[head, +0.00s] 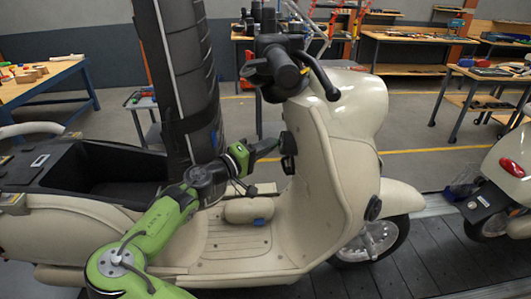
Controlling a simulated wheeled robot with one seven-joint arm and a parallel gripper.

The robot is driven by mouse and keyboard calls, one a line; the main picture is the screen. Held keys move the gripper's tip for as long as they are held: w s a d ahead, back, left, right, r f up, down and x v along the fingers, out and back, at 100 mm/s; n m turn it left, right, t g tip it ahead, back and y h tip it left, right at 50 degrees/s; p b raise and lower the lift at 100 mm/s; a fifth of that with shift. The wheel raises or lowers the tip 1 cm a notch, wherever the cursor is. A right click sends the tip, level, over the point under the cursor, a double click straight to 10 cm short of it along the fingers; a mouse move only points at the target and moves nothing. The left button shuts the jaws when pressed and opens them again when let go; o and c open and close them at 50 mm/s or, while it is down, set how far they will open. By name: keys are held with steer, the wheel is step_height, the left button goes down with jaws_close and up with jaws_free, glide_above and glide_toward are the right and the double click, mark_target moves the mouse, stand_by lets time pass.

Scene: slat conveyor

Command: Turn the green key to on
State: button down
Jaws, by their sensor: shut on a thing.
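A cream scooter (330,165) stands across the middle of the head view, its front to the right. A round black lock or switch part (288,143) sits on the inner face of its leg shield. My gripper (272,146), at the end of my green arm, points right with its fingertips against this part. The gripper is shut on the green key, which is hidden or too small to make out. I cannot tell which way the key is turned.
The handlebar (285,70) with its black grips and lever is just above my gripper. The open seat compartment (110,168) lies at left. A second scooter (515,165) stands at right on the slat conveyor (430,258). Workbenches (45,85) stand behind.

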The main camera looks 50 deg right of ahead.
steer(key=shift+f, duration=0.15)
steer(key=shift+f+m+g+h+b, duration=0.15)
steer(key=shift+m+g+h+b, duration=0.2)
steer(key=shift+m+b, duration=0.65)
steer(key=shift+w+m+g+h+b, duration=0.1)
steer(key=shift+m+g+h+b, duration=0.2)
steer(key=shift+b, duration=0.8)
